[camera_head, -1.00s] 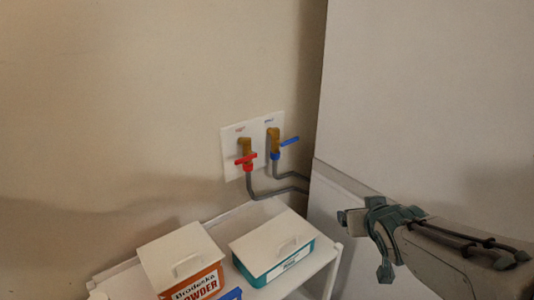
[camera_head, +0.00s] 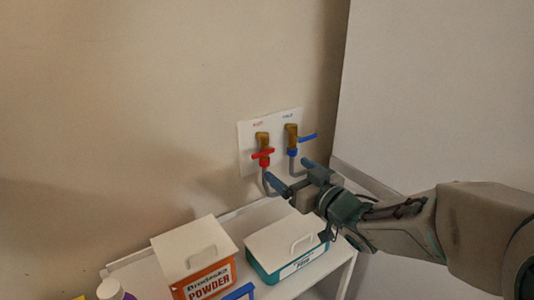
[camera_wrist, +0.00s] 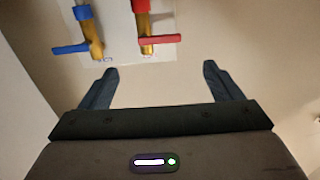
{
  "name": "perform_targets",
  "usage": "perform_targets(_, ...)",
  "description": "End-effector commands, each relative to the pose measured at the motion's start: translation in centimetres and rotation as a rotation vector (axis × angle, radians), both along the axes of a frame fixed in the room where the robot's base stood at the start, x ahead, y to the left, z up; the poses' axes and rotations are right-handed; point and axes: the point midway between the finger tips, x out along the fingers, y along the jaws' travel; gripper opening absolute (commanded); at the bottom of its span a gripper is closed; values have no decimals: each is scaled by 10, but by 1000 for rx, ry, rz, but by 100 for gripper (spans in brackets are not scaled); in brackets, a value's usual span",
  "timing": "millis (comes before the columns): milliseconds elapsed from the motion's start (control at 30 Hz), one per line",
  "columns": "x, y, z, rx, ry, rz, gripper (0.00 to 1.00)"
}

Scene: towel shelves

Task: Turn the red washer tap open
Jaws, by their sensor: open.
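The red tap handle (camera_head: 263,154) sits on a brass valve on a white wall plate (camera_head: 246,166), with a grey hose below it. In the wrist view the red handle (camera_wrist: 160,39) lies crosswise on its brass valve, just beyond and between my fingertips. The blue-handled tap (camera_head: 306,137) is to its right in the head view and to its left in the wrist view (camera_wrist: 72,48). My gripper (camera_head: 291,178) is open and empty, below and a little right of the red tap, apart from it. Its two fingers also show in the wrist view (camera_wrist: 160,70).
A white shelf (camera_head: 345,268) stands below the taps. It bears an orange powder box (camera_head: 207,278) and a teal box (camera_head: 290,262), both with white lids. A large white panel (camera_head: 430,90) stands at right.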

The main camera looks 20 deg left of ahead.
Motion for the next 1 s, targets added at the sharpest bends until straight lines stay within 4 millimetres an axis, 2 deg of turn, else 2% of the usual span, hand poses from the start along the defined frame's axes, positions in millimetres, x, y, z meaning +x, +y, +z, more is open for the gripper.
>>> perform_targets(200, 28, 34, 1, 1, 3, 2, 85)
perform_targets(500, 58, 67, 1, 1, 2, -2, 85)
perform_targets(700, 66, 76, 0, 0, 0, -4, 85)
perform_targets(967, 67, 77, 0, -1, 1, -4, 85)
perform_targets(1000, 67, 77, 0, -1, 1, -4, 80)
